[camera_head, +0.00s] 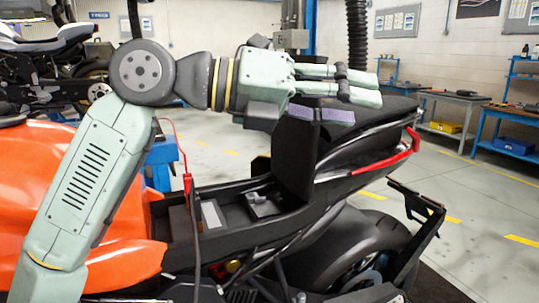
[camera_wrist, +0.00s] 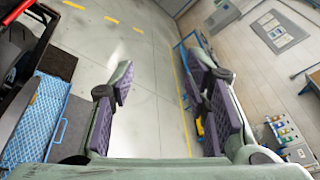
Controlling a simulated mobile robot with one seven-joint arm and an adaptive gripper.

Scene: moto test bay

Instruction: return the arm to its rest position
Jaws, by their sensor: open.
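My arm (camera_head: 95,160) reaches up from the lower left in the head view, bends at a dark elbow joint and extends level to the right. My gripper (camera_head: 368,88) is at its end, above the motorcycle's black tail and raised seat panel. In the wrist view my gripper (camera_wrist: 168,85) has its two purple-padded fingers wide apart, with only floor showing between them. It holds nothing. The motorcycle (camera_head: 120,262) has an orange body and an exposed bay under the arm.
A red-handled clamp (camera_head: 187,185) with a red cable stands at the motorcycle's bay. A second motorcycle (camera_head: 50,65) is at the back left. Workbenches (camera_head: 455,97) line the right wall. A blue mesh platform (camera_wrist: 38,120) lies left in the wrist view. Open floor (camera_head: 475,215) extends right.

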